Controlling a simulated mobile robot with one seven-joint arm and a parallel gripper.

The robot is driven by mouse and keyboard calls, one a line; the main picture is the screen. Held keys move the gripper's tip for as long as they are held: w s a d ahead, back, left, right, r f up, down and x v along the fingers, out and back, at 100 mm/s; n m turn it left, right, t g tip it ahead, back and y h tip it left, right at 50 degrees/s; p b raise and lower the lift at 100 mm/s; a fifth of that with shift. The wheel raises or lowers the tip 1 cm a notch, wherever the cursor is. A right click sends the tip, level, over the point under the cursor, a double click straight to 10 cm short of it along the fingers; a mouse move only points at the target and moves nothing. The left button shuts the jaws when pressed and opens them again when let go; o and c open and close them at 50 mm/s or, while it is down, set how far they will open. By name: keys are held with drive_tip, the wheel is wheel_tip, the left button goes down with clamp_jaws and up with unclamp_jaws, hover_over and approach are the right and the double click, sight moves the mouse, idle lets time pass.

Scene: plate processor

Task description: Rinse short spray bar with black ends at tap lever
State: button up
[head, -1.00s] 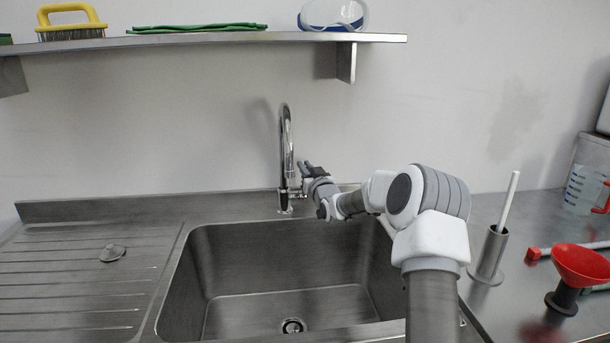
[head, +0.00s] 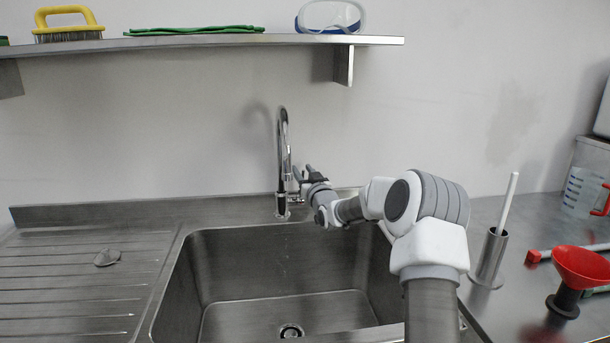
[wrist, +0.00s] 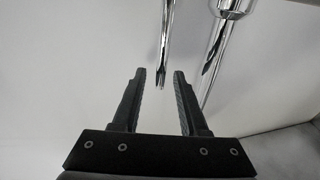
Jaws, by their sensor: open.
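The chrome tap (head: 283,150) stands at the sink's back edge. Its lever (head: 297,198) seems to be at the right of its base, partly hard to make out. My gripper (head: 302,172) is just right of the tap, above the lever's height. I cannot make out a short spray bar with black ends in either view.
The steel sink (head: 215,270) is empty, with a drain (head: 291,331). A grooved drainboard (head: 60,285) lies left. At right are a steel holder (head: 491,258) with a white rod, a red-ended bar (head: 565,250) and a red funnel (head: 582,265). A shelf (head: 220,41) hangs above.

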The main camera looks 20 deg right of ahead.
drive_tip(key=shift+s, duration=0.15)
drive_tip(key=s+f, duration=0.2)
drive_tip(key=s, duration=1.5)
drive_tip(key=shift+f, duration=0.15)
